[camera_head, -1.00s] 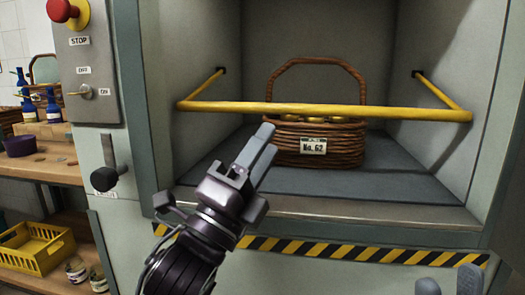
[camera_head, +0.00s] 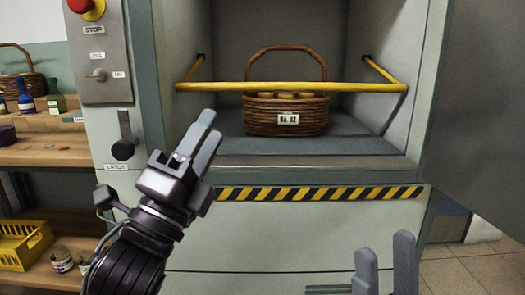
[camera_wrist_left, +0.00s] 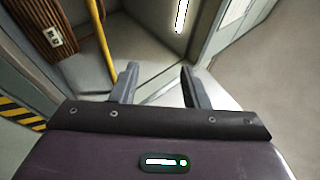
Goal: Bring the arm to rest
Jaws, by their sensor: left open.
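My left gripper (camera_head: 203,143) is raised in front of the cabinet opening, left of centre in the head view. Its two fingers are apart and empty in the left wrist view (camera_wrist_left: 158,84). My right gripper (camera_head: 385,265) shows only as two upright grey fingers at the bottom edge of the head view, with a gap between them. No object shows between them. The wicker basket (camera_head: 262,122) with a numbered label stands on the cabinet floor behind the yellow bar, apart from my left gripper. It also shows at the top left of the left wrist view (camera_wrist_left: 68,14).
The yellow bar (camera_head: 290,87) crosses the cabinet opening. A latch lever (camera_head: 123,150) and a control panel with a red stop button (camera_head: 87,6) are on the left. A grey door panel (camera_head: 485,120) stands at right. A bench (camera_head: 50,155) and yellow crate (camera_head: 22,245) are at far left.

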